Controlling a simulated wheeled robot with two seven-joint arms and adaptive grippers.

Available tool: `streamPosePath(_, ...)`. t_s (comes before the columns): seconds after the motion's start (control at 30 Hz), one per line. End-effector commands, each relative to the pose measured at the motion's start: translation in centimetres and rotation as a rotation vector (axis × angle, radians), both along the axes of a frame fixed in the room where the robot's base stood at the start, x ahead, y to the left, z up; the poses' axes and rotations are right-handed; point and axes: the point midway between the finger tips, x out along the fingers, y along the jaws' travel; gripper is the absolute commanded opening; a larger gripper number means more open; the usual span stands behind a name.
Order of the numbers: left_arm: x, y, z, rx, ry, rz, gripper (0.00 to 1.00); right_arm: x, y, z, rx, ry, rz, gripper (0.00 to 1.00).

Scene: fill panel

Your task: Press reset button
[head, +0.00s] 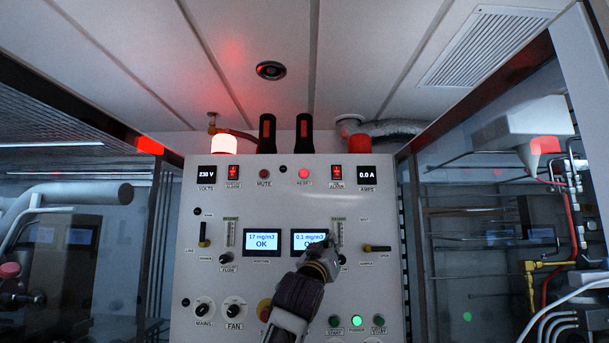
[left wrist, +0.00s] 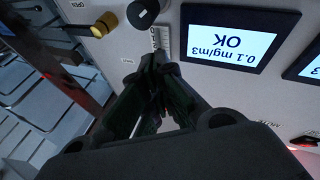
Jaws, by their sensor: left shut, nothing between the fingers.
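The reset button (head: 304,173) is a small round button glowing red, high on the pale control panel (head: 270,205), above the label RESET. My left gripper (head: 332,241) is shut and empty. It is well below and a little right of the button, in front of the panel at the lower right corner of the right display (head: 310,240). In the left wrist view its fingertips (left wrist: 155,62) meet close to the small gauge beside that display; I cannot tell whether they touch. The button does not show in the left wrist view. My right gripper is not in view.
Knobs and a green lit button (head: 357,321) are lower. The panel's upper face is unobstructed.

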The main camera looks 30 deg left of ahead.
Motion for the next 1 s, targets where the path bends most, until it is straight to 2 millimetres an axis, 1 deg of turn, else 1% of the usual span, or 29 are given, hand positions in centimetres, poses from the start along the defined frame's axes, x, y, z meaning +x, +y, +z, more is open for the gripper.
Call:
streamPosePath(0.03,-0.4,0.2,1.5,-0.003,-0.027,0.001,0.0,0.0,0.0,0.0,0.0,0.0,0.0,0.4)
streamPosePath(0.2,-1.7,1.0,5.9,-0.016,-0.105,0.002,0.0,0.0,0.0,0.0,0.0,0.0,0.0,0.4)
streamPosePath(0.37,-3.2,1.8,10.0,-0.026,-0.179,0.002,0.0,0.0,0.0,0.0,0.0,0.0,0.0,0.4)
streamPosePath(0.5,-4.8,2.4,13.5,-0.037,-0.245,0.0,0.0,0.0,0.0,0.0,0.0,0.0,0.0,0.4)
streamPosePath(0.7,-7.3,3.4,18.1,-0.051,-0.334,-0.003,0.0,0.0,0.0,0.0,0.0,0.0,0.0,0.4)
streamPosePath(0.83,-8.6,3.8,20.3,-0.056,-0.377,-0.005,0.0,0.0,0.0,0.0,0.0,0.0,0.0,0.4)
streamPosePath(1.0,-9.6,4.1,21.8,-0.061,-0.407,-0.008,0.0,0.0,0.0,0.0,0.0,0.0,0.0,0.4)
